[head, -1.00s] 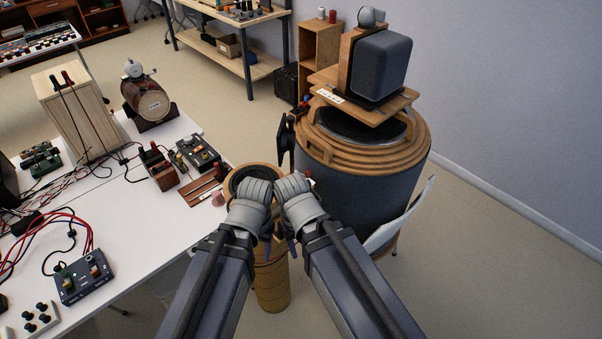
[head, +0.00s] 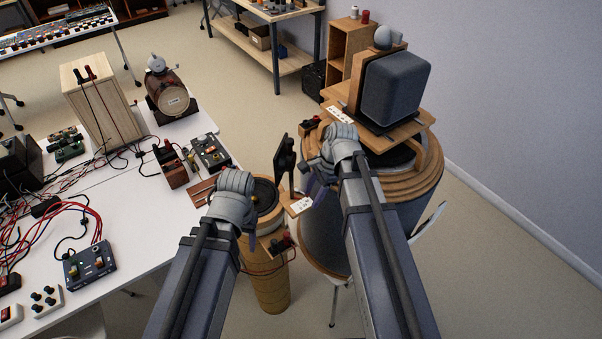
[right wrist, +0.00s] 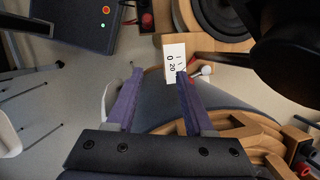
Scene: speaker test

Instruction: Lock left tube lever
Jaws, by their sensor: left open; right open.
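The tan tube (head: 268,285) stands upright beside the white table, with a dark round speaker in its top. A wooden tab with a white scale card (head: 300,205) sticks out from its top; the card also shows in the right wrist view (right wrist: 174,60). Beside the card there is a thin rod with a pale round knob (right wrist: 206,71), perhaps the lever. My right gripper (right wrist: 160,74) is open, one fingertip at the card's lower edge, with nothing seen between the fingers. My left gripper (head: 250,238) is by the tube's near left side; its fingers are mostly hidden.
A large grey drum with a wooden ring top (head: 425,185) stands right of the tube, carrying a dark speaker box (head: 392,88). A black upright plate (head: 285,160) stands between tube and drum. The white table (head: 145,240) at left holds cables and several devices.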

